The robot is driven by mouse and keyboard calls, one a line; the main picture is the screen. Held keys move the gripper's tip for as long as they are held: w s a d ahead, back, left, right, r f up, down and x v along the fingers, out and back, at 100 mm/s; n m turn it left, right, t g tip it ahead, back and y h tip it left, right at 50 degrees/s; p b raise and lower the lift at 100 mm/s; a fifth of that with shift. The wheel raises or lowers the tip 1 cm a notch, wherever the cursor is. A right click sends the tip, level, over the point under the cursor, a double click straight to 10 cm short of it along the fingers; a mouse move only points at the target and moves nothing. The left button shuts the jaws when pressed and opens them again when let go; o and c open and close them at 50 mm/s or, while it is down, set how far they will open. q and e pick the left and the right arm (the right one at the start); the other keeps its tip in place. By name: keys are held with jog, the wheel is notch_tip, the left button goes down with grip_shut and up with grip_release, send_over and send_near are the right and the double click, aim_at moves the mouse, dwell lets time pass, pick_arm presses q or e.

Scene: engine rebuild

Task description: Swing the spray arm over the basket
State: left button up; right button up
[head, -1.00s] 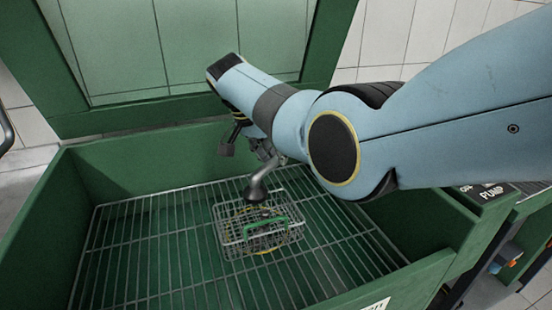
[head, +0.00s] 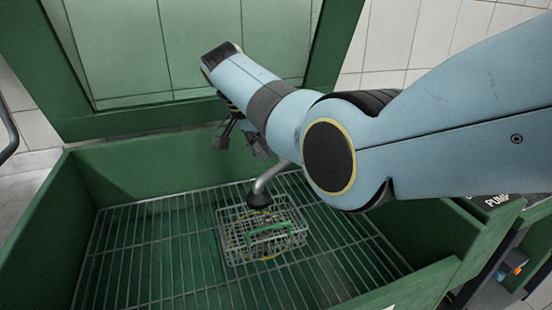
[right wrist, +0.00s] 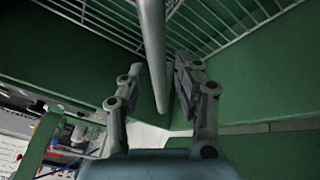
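The spray arm is a grey metal pipe (head: 266,182) ending in a dark, flared nozzle (head: 259,202). The nozzle hangs over the back part of the wire basket (head: 231,250), which has a green handle and a yellowish ring inside. My right gripper (head: 240,147) is above and behind the nozzle, with its fingers spread apart. In the right wrist view the pipe (right wrist: 152,50) runs between the open fingers of the gripper (right wrist: 153,80), without visible contact. My arm hides the pipe's upper end in the head view. My left gripper is not in view.
The basket stands on a wire rack (head: 150,250) inside a green wash tub (head: 50,225). A raised green lid with panels (head: 190,50) stands behind it. The rack's left side is clear. A box labelled PUMP (head: 497,198) is at the right.

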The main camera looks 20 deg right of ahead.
jog(key=v, duration=0.9)
jog(key=shift+f, duration=0.1)
dwell(0.4)
